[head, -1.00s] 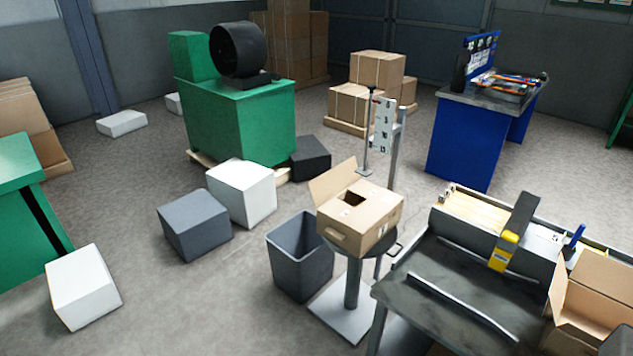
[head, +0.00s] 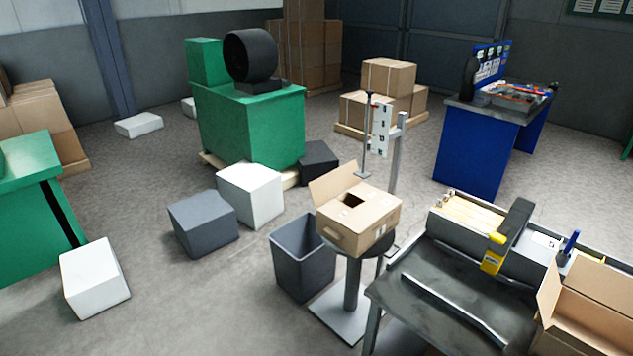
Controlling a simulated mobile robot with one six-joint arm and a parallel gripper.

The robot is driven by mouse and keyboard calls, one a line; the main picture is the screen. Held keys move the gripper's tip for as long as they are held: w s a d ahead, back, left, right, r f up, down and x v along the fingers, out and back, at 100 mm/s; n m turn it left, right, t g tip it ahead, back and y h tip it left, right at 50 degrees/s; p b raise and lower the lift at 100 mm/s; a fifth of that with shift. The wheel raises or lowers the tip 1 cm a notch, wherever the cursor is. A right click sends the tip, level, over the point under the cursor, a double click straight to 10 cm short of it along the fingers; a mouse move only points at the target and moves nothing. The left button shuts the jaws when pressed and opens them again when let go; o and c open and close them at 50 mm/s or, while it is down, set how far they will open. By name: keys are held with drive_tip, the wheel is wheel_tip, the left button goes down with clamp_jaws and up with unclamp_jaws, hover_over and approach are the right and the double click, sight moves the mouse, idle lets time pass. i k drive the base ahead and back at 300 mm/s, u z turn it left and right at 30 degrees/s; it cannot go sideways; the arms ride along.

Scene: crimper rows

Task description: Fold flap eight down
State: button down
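A cardboard box (head: 372,238) stands on a round grey pedestal (head: 353,280) in the middle of the head view. One flap (head: 333,180) at its far left stands up and leans outward. The other top flaps (head: 368,208) lie down, with a dark gap (head: 354,200) between them. I cannot read a number eight on any flap. My gripper is not in view.
A grey bin (head: 303,262) stands left of the pedestal. A dark workbench (head: 440,318) is at the front right, with an open carton (head: 590,310) and a yellow tool (head: 493,256). White and grey blocks (head: 203,224) lie on the floor at left.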

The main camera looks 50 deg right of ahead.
sight(323, 189)
drive_tip(key=z, duration=0.15)
drive_tip(key=i, duration=0.95)
drive_tip(key=u, duration=0.1)
